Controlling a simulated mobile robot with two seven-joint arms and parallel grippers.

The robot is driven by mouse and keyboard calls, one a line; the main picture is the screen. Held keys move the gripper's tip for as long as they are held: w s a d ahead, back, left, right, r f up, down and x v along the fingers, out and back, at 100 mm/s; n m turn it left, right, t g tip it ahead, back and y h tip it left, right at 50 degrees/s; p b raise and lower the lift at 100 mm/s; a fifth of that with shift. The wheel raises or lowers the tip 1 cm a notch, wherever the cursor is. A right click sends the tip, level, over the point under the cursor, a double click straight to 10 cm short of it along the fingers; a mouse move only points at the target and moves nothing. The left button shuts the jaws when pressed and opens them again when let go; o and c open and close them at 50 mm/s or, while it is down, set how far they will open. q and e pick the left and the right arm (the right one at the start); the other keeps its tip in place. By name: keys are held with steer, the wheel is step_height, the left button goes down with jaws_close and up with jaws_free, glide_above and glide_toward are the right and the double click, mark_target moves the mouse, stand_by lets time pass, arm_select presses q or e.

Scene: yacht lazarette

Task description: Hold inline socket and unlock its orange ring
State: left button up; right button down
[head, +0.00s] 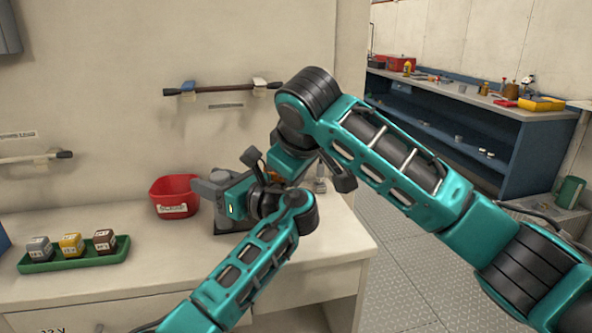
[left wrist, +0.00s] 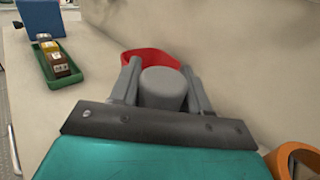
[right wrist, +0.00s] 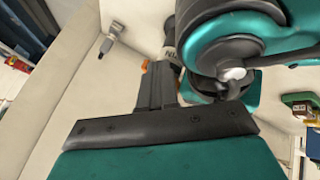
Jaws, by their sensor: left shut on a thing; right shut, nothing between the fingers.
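My left gripper (head: 208,188) reaches over the worktop and its grey fingers also show in the left wrist view (left wrist: 162,66). They are shut on a grey round-ended body (left wrist: 164,92), which appears to be the inline socket. An orange ring (left wrist: 297,160) shows at the lower right of that view, partly cut off. In the right wrist view small orange parts (right wrist: 177,69) show near the tips of my right gripper (right wrist: 156,68), which is shut and empty. Whether it touches the orange parts cannot be told. In the head view the arms hide most of this.
A red bin (head: 173,198) stands behind the left gripper. A green tray (head: 75,258) with 3 small blocks sits at the left of the worktop (head: 150,285). A grey fitting (right wrist: 113,36) stands near the worktop's right end. A blue bench (head: 470,135) stands farther off.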

steer(key=shift+w+d+n+y, duration=0.25)
steer(key=shift+d+n+y, duration=0.15)
steer(key=shift+n, duration=0.3)
steer(key=w+n+y, duration=0.1)
steer(key=w+d+n+g+y, duration=0.1)
steer(key=n, duration=0.1)
steer(key=w+n, duration=0.1)
steer(key=n, duration=0.1)
steer(key=shift+d+g+y, duration=0.25)
steer(key=shift+g+y, duration=0.15)
steer(key=shift+s, duration=0.1)
steer(key=shift+s+a, duration=0.45)
steer(key=shift+a, duration=0.15)
